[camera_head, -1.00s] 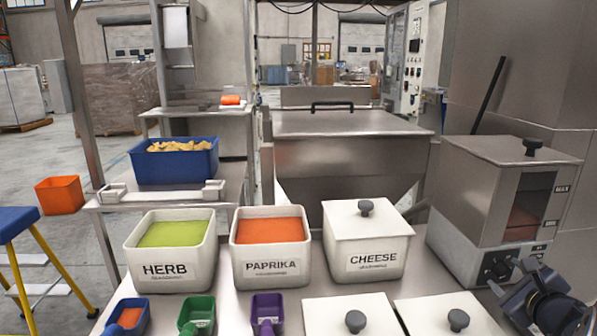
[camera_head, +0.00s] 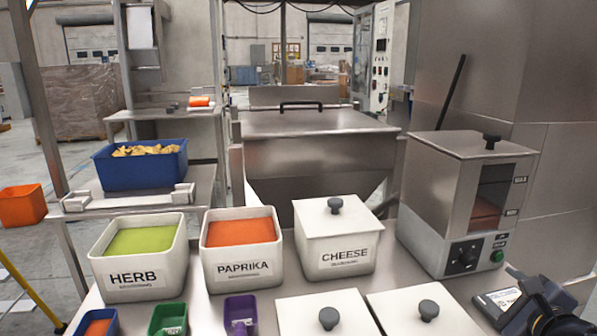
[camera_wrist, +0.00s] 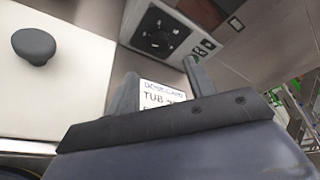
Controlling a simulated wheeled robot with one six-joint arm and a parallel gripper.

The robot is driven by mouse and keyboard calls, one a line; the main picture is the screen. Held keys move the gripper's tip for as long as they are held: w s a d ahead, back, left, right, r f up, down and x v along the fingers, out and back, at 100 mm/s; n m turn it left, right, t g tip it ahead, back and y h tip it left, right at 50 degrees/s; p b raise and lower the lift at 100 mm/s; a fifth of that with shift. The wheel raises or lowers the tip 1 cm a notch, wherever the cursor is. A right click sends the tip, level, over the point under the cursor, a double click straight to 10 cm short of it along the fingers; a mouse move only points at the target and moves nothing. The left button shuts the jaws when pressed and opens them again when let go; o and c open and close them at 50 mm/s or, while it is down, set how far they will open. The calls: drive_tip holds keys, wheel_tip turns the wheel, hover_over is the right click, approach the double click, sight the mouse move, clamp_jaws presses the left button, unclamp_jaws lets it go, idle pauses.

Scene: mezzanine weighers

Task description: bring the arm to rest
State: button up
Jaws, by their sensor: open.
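My gripper (camera_head: 530,295) is at the bottom right of the head view, low over the steel bench, right of the lidded tubs and in front of the steel dispenser. In the wrist view my gripper (camera_wrist: 163,88) shows two dark fingers standing apart, with nothing held between them. A white printed card (camera_wrist: 160,96) shows behind the fingers, partly hidden; its text is only partly readable. The card also shows in the head view (camera_head: 494,301), just left of my gripper. The rest of my arm is mostly out of frame.
The steel dispenser (camera_head: 455,200) stands behind my gripper. A white lidded tub (camera_head: 395,312) is to its left. The herb tub (camera_head: 135,268), paprika tub (camera_head: 240,265) and cheese tub (camera_head: 335,250) stand in a row. A blue crate (camera_head: 130,175) is at back left.

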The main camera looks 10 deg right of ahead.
sight(472, 261)
drive_tip(key=x, duration=0.5)
drive_tip(key=b+x, duration=0.1)
drive_tip(key=x, duration=0.4)
drive_tip(key=shift+w+d+r, duration=0.1)
drive_tip(key=shift+w+r, duration=0.05)
drive_tip(key=shift+w, duration=0.3)
drive_tip(key=shift+s+m+y+p, duration=0.1)
drive_tip(key=shift+m+y+p, duration=0.3)
drive_tip(key=shift+p, duration=0.85)
drive_tip(key=shift+r+p, duration=0.1)
drive_tip(key=shift+p, duration=0.35)
